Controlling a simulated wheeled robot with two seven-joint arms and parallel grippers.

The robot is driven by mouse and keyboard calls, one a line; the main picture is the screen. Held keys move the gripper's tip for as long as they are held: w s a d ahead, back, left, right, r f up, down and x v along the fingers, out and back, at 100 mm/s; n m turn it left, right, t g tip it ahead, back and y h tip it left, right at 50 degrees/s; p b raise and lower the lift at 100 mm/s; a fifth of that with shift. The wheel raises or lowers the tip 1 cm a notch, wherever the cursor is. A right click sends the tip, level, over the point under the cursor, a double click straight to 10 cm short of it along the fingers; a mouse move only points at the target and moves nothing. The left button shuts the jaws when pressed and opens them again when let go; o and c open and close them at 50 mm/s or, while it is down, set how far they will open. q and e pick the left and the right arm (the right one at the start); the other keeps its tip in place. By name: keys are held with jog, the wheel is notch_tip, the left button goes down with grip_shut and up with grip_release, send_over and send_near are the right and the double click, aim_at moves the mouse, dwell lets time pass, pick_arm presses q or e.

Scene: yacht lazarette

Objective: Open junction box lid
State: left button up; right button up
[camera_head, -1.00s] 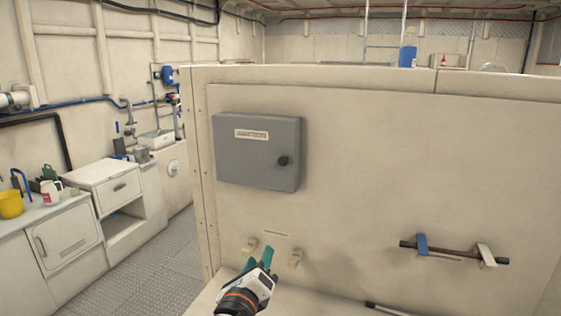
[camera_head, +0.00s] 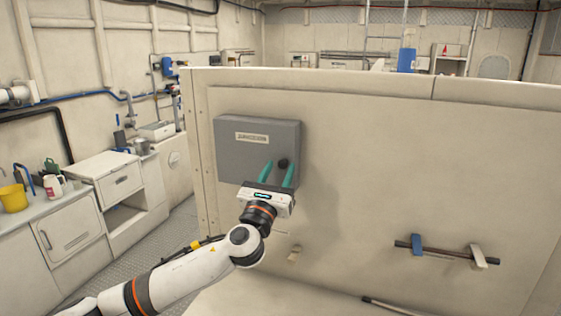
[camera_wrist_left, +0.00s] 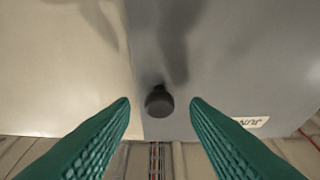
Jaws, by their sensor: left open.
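The grey junction box (camera_head: 235,158) is mounted on the cream panel, with its lid shut. A label (camera_head: 252,137) is on its front, and a round black knob (camera_head: 283,164) sits near its right edge. My left gripper (camera_head: 278,168) is open in front of the box, its two green fingers pointing up on either side of the knob in the head view. In the left wrist view the knob (camera_wrist_left: 159,101) shows between the spread fingertips, with gaps on both sides. I cannot tell how far the fingertips are from the lid. My right gripper is not in view.
A rod in two clips (camera_head: 445,252) is fixed low on the panel at right. A small latch (camera_head: 294,254) is below the box. A counter with a yellow bucket (camera_head: 13,198) stands at far left. The panel right of the box is clear.

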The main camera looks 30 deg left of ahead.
pick_arm(q)
jog(key=shift+w+a+r, duration=0.1)
jog(key=shift+w+r, duration=0.15)
jog(key=shift+w, duration=0.4)
grip_shut()
